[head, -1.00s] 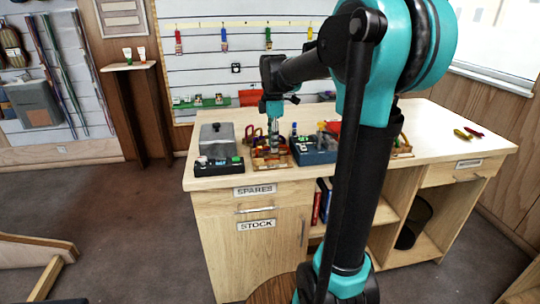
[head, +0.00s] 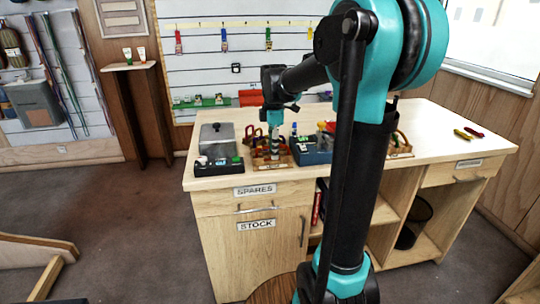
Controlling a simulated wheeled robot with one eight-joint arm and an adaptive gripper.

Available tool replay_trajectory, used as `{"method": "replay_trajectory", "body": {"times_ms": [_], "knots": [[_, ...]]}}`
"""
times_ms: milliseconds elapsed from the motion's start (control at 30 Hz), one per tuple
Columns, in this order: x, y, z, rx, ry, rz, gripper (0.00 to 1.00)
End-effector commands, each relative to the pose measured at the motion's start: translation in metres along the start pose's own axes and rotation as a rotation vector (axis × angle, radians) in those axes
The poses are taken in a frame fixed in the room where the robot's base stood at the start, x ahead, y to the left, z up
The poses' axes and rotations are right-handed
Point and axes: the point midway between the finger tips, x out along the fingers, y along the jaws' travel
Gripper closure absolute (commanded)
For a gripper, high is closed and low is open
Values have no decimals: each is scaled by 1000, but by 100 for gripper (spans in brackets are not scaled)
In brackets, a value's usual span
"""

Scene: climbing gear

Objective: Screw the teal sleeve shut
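My gripper (head: 275,150) points straight down over a small wooden tray (head: 283,163) on the workbench. Its fingertips are low, among or just in front of the small items there. Whether it touches or holds anything is too small to tell, and so is whether its fingers are open or shut. I cannot make out the teal sleeve; it may be hidden by the gripper or too small to see.
The workbench (head: 228,177) holds a dark tray of small parts (head: 204,170) and a grey lidded box (head: 216,136) on the left. A blue-grey box (head: 311,153) stands close right of the gripper. The bench's right side is mostly clear, with two small tools (head: 465,134).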

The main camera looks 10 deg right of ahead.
Motion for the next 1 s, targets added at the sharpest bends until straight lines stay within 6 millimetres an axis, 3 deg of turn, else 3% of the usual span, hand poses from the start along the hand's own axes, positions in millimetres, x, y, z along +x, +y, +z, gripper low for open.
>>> {"method": "replay_trajectory", "body": {"times_ms": [1000], "knots": [[0,-16,0,0,0,0,62]]}}
